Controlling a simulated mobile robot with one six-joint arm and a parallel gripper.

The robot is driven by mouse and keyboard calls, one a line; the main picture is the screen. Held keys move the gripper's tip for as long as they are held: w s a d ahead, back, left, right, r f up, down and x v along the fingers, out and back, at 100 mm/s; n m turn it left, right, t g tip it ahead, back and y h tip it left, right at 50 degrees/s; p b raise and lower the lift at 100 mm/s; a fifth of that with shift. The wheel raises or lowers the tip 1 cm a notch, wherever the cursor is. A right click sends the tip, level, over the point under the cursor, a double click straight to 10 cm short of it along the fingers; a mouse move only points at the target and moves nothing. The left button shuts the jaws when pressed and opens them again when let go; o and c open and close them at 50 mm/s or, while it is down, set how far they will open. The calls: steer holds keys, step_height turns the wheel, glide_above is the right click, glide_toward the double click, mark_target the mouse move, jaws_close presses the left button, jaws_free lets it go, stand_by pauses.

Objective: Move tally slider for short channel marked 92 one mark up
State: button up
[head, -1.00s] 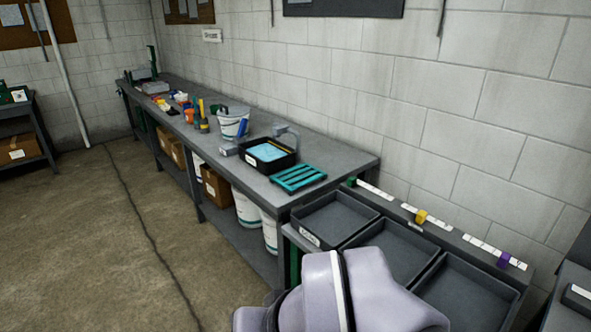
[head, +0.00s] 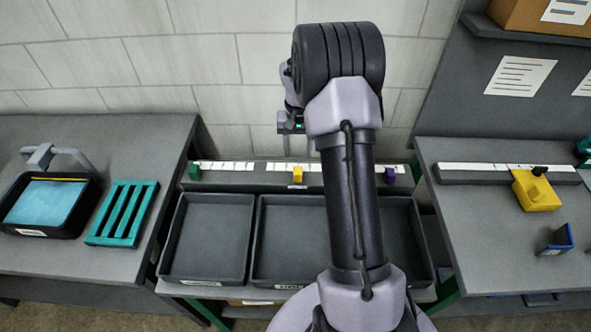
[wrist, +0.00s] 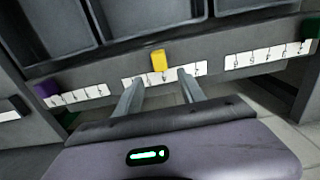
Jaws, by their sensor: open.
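Three tally sliders sit on a grey rail with white numbered strips behind the bins: green (head: 194,172), yellow (head: 298,173) and purple (head: 389,174). The wrist view shows the rail from the other side, with purple (wrist: 46,90) at left, yellow (wrist: 158,60) in the middle and green (wrist: 309,28) at right. My gripper (wrist: 160,88) is open and empty, its fingers pointing toward the yellow slider's strip, with yellow between their lines but beyond the tips. In the head view my arm partly hides the gripper. I cannot read a 92 label.
Grey bins (head: 207,236) stand in front of the rail. The left bench holds a teal rack (head: 122,213) and a black tray (head: 77,236) with a blue surface. The right bench holds another scale rail (head: 460,174), a yellow block (head: 535,190) and a blue-edged holder (head: 556,240).

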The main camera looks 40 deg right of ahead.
mark_target(298, 170)
steer(key=f, duration=0.3)
steer(key=f+b, duration=0.1)
steer(key=f, duration=0.2)
steer(key=f+b, duration=0.1)
steer(key=f, duration=0.2)
steer(key=shift+s+a+f, duration=0.2)
steer(key=shift+s, duration=0.1)
jaws_close()
steer(key=shift+r, duration=0.1)
stand_by(0.6)
